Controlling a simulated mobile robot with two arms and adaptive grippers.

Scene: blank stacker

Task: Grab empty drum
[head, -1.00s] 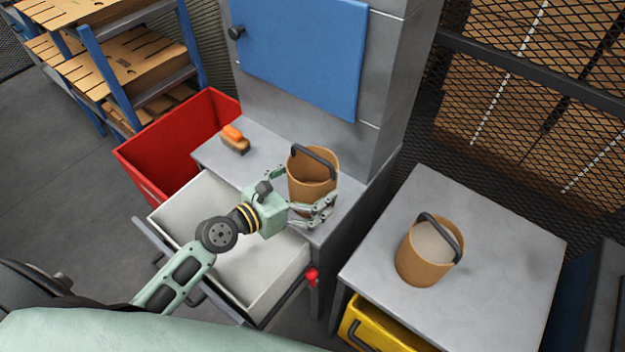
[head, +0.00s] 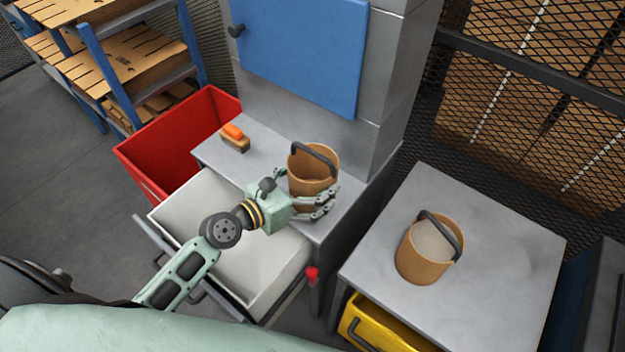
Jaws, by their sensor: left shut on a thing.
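An empty tan drum (head: 312,172) with a dark handle stands upright on the grey machine ledge below the blue door. My left gripper (head: 304,200) is shut around the lower part of this drum, with its fingers on the near side and far left side. A second tan drum (head: 426,262), filled with a pale grey material, stands on the grey table at the right. My right gripper is not in view.
An open white drawer (head: 235,265) lies under my left arm. A red bin (head: 165,150) stands at the left. An orange-topped brush (head: 235,138) lies on the ledge (head: 262,165). The table (head: 500,225) holds a yellow drawer (head: 375,328) below.

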